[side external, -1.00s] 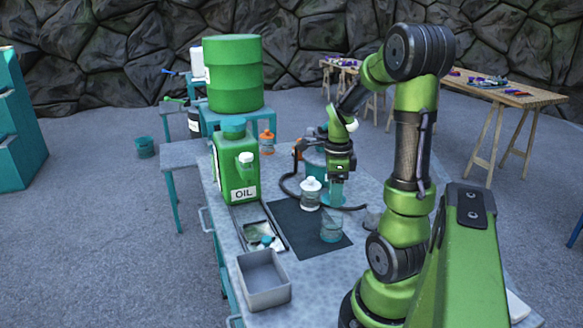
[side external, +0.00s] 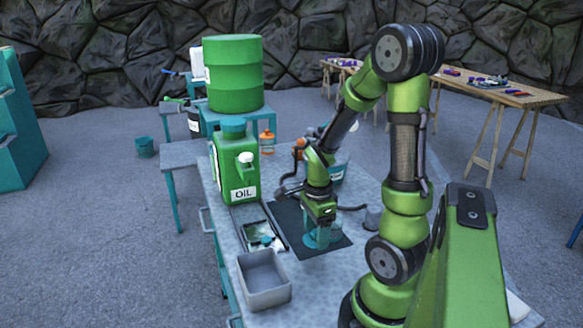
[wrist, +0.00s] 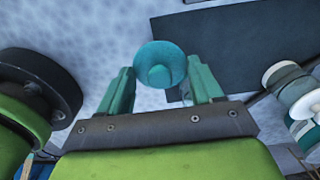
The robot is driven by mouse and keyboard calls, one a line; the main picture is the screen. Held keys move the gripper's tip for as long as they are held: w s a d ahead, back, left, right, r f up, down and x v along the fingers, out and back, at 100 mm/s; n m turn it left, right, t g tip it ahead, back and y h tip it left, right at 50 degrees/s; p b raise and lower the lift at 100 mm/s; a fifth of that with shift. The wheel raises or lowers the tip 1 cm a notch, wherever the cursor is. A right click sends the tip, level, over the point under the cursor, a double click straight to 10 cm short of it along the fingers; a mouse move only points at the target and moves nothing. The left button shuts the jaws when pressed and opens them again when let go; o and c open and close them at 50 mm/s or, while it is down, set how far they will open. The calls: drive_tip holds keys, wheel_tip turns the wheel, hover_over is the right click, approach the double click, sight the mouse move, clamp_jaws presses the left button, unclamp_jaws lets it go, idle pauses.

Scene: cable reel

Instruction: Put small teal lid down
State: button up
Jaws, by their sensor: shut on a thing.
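The small teal lid (wrist: 160,66) is round with a raised knob and sits between my fingertips in the wrist view. My gripper (side external: 318,240) is shut on it, pointing down low over the dark mat (side external: 286,222) in the side external view. A clear bluish jar (side external: 337,231) stands on the mat just beside and behind the fingers. I cannot tell whether the lid is touching anything below.
A shallow tray (side external: 246,216) with small parts and a grey open bin (side external: 264,281) lie left of the mat. A green oil can (side external: 233,170) stands behind them. White-capped containers (wrist: 290,85) show at right in the wrist view. A black hose (side external: 352,208) lies behind my gripper.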

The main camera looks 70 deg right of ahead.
hover_over(290, 226)
drive_tip(key=shift+s+f, duration=0.1)
drive_tip(key=shift+f, duration=2.3)
drive_tip(key=o, duration=1)
drive_tip(key=shift+f, duration=0.1)
